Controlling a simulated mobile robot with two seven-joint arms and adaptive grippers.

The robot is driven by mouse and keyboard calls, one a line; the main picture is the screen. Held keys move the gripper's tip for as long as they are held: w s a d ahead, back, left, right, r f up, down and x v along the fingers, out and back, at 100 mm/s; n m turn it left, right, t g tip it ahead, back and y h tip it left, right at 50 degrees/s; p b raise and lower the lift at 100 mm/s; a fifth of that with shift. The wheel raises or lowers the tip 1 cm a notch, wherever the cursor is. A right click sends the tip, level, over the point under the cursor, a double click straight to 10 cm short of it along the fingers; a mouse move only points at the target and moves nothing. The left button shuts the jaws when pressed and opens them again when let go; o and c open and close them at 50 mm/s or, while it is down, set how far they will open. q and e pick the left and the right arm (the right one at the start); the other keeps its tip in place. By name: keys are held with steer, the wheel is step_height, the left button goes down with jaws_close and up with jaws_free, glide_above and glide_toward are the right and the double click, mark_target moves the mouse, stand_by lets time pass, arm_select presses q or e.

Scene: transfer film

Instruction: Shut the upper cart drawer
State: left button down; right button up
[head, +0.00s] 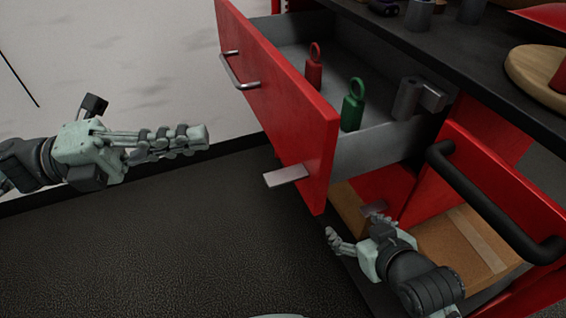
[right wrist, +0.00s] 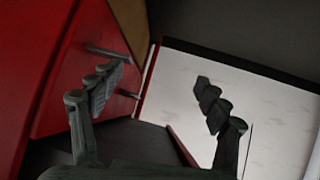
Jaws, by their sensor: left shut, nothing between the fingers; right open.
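The upper cart drawer (head: 275,95) stands pulled out, its red front toward the left and its grey inside showing. A metal bar handle (head: 240,75) is on its front. A red ring-topped piece (head: 314,72), a green ring-topped piece (head: 353,108) and a grey metal part (head: 408,98) stand in it. My left gripper (head: 203,138) is shut and empty, left of the drawer front and apart from it. My right gripper (head: 352,222) is open below the drawer's near corner. In the right wrist view its open fingers (right wrist: 160,82) have nothing between them.
The cart's dark top (head: 455,60) holds a round wooden board (head: 535,72) and other items at the right. A thick black handle (head: 490,205) sticks out at the right. A cardboard box (head: 465,240) lies below. The dark floor (head: 170,245) at left is clear.

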arm_select(q)
step_height(320, 180, down, 7)
steer(key=s+a+n+t+y+b, duration=0.1)
steer(key=n+t+y, duration=0.1)
steer(key=n+t, duration=0.25)
arm_select(e)
step_height(320, 180, up, 4)
steer(key=a+t, duration=0.1)
arm_select(q)
glide_toward(298, 153)
steer(key=shift+n, duration=0.45)
steer(key=p+x, duration=0.2)
steer(key=x, duration=0.4)
steer(key=shift+w+d+f, duration=0.1)
steer(key=shift+w+d, duration=0.05)
steer(key=shift+d, duration=0.2)
arm_select(e)
steer(key=s+d+f+m+g+h, duration=0.1)
steer(key=s+d+f+g+h, duration=0.1)
steer(key=s+d+f+g, duration=0.3)
steer(key=shift+s+d+f+g+h, duration=0.35)
steer(key=shift+s+d+f, duration=0.3)
steer(key=shift+s+d, duration=1.2)
